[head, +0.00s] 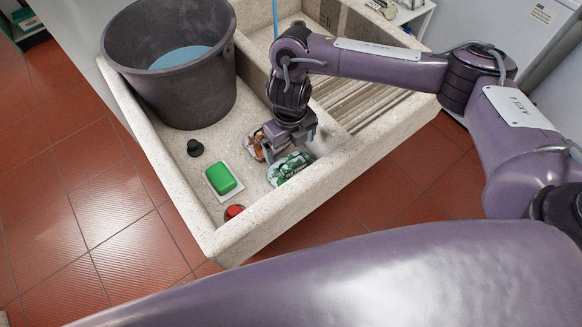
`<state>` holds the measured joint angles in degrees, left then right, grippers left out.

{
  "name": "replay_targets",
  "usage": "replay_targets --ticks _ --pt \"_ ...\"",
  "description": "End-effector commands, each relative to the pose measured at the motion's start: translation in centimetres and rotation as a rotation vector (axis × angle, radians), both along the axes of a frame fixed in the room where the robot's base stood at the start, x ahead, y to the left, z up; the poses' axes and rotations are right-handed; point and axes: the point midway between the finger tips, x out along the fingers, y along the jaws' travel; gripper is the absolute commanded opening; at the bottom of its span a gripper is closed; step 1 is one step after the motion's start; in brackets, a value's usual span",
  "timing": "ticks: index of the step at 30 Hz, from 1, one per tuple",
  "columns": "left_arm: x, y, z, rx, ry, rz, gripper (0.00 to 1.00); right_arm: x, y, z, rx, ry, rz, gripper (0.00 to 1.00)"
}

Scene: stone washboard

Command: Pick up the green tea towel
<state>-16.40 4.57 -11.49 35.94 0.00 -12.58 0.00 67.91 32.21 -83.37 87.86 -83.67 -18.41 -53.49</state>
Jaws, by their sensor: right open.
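The green tea towel (290,168) is a small crumpled green-and-white cloth. It lies on the floor of the stone basin, near the front right rim. My right gripper (288,150) points down just behind the towel, with its jaws open. The gripper partly covers the towel's far edge, and I cannot tell whether a finger touches it. An orange-brown and white cloth (255,143) lies just left of the gripper, partly hidden by it. My left gripper is out of view.
A green soap block (221,177) on a white dish, a black plug (195,148) and a red round item (235,211) sit left of the towel. A large dark bucket (185,95) stands behind them. The ribbed washboard (365,101) and stone rim (290,215) bound the space.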

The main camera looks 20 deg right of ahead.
Motion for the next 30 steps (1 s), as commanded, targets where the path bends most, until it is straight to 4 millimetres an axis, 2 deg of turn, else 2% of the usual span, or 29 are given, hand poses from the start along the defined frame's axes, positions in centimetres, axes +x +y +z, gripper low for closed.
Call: replay_targets --ticks 1,9,15,25,30 --pt "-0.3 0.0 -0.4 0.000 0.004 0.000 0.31 -0.2 0.0 -0.8 0.002 0.005 -0.001 1.00" --pt "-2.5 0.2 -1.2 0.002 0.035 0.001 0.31 -0.5 -0.4 -3.8 0.000 0.006 -0.003 1.00" --pt "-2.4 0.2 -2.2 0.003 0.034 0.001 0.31 -0.6 -0.6 -6.6 0.002 0.005 -0.002 1.00" --pt "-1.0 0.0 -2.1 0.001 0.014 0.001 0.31 -0.5 -0.7 -7.1 0.001 0.001 0.000 1.00" --pt "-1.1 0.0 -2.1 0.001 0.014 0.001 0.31 -0.5 -0.7 -7.1 0.001 0.001 0.000 0.79"
